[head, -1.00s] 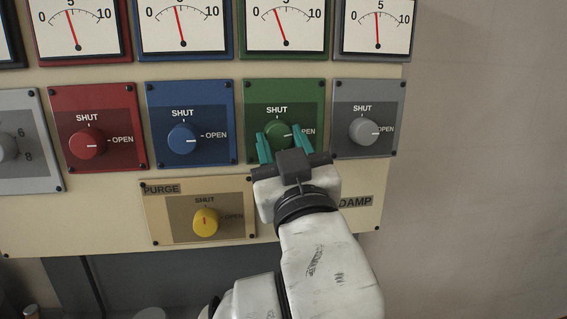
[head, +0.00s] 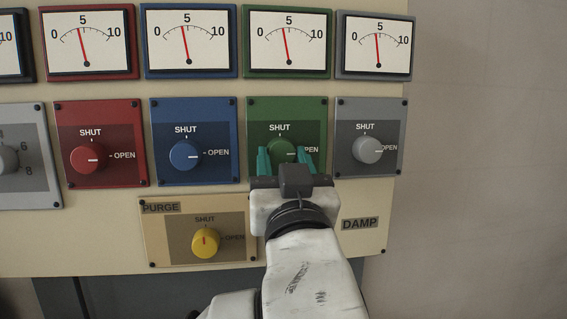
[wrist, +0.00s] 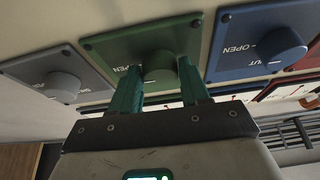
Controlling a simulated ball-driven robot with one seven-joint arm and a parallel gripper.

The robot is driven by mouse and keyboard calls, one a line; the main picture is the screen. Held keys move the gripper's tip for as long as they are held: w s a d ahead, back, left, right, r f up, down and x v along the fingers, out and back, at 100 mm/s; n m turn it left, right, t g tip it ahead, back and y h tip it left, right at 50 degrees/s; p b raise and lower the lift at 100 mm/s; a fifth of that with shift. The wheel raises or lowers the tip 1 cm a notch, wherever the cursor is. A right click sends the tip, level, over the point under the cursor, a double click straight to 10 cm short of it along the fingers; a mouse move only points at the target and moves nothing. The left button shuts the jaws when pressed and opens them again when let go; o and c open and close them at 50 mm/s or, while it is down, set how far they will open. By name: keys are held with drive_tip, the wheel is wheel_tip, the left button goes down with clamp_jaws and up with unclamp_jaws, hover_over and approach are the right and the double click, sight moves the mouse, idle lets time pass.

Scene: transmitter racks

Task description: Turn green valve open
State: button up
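The green valve is a round green knob (head: 281,152) on a green plate (head: 318,119) marked SHUT at the top and OPEN at the right. In the wrist view, the green knob (wrist: 160,66) shows between the tips of my gripper (wrist: 160,85). The fingers look open, and I cannot tell whether either touches the knob. The right finger partly hides the OPEN label in the head view.
A blue knob (head: 184,155) and a red knob (head: 88,157) are to the left, and a grey knob (head: 367,150) is close on the right. A yellow PURGE knob (head: 205,241) is below left. Gauges line the top. Bare wall (head: 480,160) lies right of the panel.

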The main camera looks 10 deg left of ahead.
drive_tip(key=o, duration=0.4)
drive_tip(key=b+v, duration=0.1)
drive_tip(key=v, duration=1)
drive_tip(key=shift+b, duration=0.35)
drive_tip(key=shift+w, duration=0.1)
